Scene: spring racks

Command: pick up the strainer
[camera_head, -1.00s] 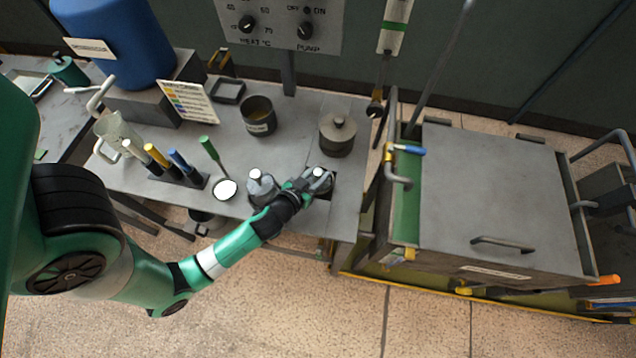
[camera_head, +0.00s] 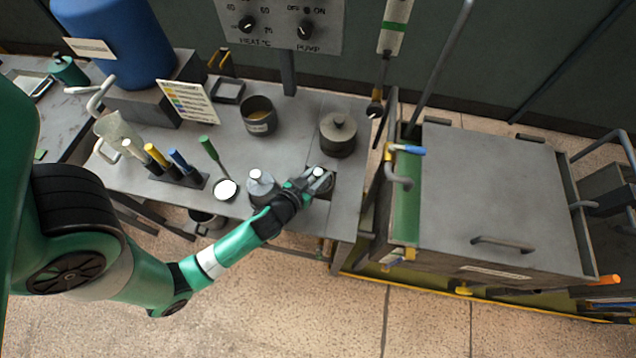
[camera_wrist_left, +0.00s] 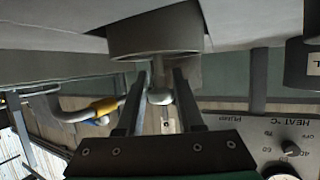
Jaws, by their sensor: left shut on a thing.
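My left gripper (camera_head: 317,181) is at the front edge of the grey bench. It is shut on a small white knob (camera_head: 319,171). In the left wrist view the knob (camera_wrist_left: 160,96) sits between the two fingers (camera_wrist_left: 160,84), and a grey cylindrical piece (camera_wrist_left: 155,36) shows just beyond it. What the knob belongs to is mostly hidden by the gripper, so I cannot tell if it is the strainer. I cannot make out a mesh anywhere. My right gripper is not in view.
A rack with coloured handles (camera_head: 178,175) is at left. A large covered tank (camera_head: 500,200) stands at right.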

